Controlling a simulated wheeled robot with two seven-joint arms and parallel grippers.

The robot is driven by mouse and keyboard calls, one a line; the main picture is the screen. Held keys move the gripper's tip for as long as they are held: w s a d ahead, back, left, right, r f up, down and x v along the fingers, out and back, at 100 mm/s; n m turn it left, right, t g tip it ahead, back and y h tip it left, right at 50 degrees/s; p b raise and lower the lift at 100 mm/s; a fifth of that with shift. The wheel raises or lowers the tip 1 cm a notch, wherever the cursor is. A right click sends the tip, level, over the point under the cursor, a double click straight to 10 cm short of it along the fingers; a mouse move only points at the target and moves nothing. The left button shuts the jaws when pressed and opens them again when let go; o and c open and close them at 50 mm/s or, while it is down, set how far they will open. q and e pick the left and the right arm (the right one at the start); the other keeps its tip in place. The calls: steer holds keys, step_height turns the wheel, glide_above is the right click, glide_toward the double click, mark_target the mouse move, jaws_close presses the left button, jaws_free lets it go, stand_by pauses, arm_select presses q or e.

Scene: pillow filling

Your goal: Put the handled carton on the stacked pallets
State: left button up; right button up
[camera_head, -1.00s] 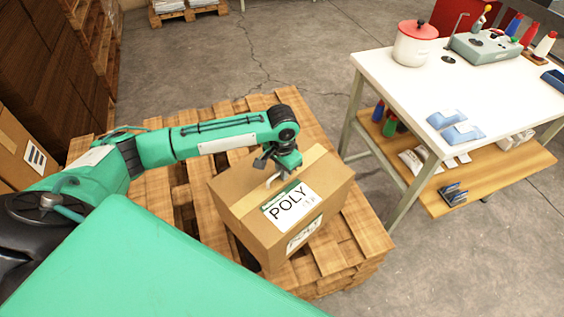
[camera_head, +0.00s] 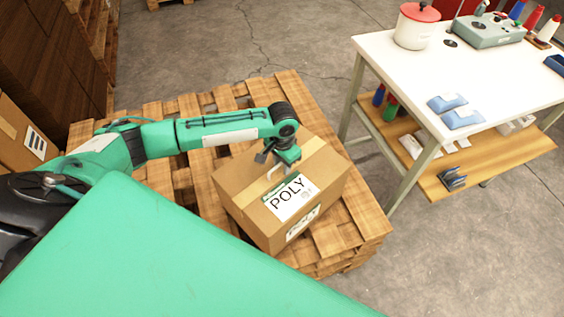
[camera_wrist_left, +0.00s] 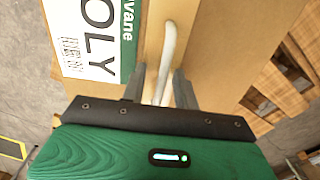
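The handled carton (camera_head: 238,185) is a brown taped box with a white label reading POLY and a pale strap handle (camera_head: 277,168) on top. It sits upright on the stacked wooden pallets (camera_head: 330,243). My left gripper (camera_head: 277,160) is at the carton's top, over the handle. In the left wrist view, the two fingers (camera_wrist_left: 160,84) stand apart, with the handle (camera_wrist_left: 169,45) passing between them. The carton's top (camera_wrist_left: 215,45) fills much of that view. My right gripper is not in view.
A white-topped table (camera_head: 395,72) with a red-lidded pot (camera_head: 416,27) and a wooden lower shelf stands at the right. Brown boxes (camera_head: 30,140) stand at the left. The concrete floor behind the pallets is clear. My green body covers the lower foreground.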

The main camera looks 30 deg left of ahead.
arm_select(q)
step_height(320, 180, up, 12)
steer(key=b, duration=0.1)
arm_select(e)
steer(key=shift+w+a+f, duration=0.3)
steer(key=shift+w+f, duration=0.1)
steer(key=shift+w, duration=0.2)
arm_select(q)
steer(key=shift+r, duration=0.1)
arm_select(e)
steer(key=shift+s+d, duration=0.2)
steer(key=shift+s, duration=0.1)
